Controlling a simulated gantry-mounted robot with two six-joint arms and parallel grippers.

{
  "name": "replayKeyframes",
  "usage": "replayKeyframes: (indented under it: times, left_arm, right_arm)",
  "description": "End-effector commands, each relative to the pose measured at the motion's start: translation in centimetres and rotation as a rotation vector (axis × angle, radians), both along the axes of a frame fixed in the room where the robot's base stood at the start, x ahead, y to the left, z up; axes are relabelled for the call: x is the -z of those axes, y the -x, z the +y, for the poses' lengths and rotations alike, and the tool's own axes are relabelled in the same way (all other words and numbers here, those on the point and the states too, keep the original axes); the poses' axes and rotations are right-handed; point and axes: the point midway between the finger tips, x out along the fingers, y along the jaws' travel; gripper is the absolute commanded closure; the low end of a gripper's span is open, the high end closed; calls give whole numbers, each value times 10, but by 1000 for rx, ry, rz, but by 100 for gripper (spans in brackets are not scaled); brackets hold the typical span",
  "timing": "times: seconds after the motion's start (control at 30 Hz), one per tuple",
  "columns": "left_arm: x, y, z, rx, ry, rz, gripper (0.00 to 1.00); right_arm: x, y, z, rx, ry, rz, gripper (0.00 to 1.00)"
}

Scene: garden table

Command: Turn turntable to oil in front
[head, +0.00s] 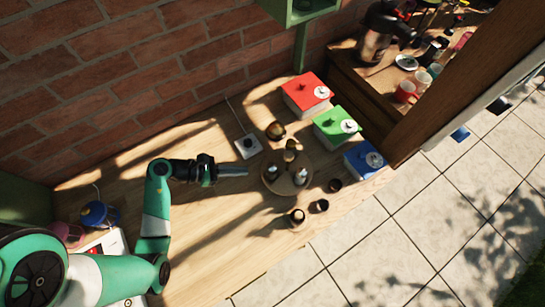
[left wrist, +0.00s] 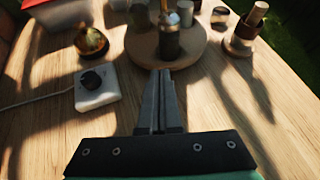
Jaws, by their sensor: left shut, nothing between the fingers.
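The round wooden turntable (head: 288,189) stands on the table with several small bottles or shakers on it. In the left wrist view the turntable (left wrist: 200,58) lies just ahead of my fingers, with a dark bottle (left wrist: 169,43) near its front edge. I cannot tell which item is the oil. My left gripper (head: 246,171) is shut and empty, its tips at or very near the turntable's left edge; in the left wrist view the closed fingers (left wrist: 161,75) point at that rim. I cannot tell whether they touch it. My right gripper is not in view.
A white box with a black knob (head: 248,146) and a round brown-gold pot (head: 275,130) stand behind the turntable. Red (head: 306,94), green (head: 336,127) and blue (head: 364,159) boxes line the far right edge.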

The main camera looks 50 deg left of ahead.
Motion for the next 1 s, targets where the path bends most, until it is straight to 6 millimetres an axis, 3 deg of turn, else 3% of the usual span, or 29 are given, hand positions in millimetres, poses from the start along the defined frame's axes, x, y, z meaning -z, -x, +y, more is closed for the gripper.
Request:
replayKeyframes:
  times: [0.03,0.1,0.37,0.83,1.0]
  left_arm:
    - [-4,1,18,-41,-14,-12,100]
    - [-5,3,28,-66,-18,-16,100]
    - [0,-4,24,-65,-16,-17,100]
    - [49,-81,-3,-62,-15,-18,100]
    - [46,-106,-11,-65,-16,-18,100]
  right_arm:
    - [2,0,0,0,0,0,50]
    - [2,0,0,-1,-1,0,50]
    - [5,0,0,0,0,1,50]
    - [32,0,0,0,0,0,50]
    - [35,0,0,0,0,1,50]
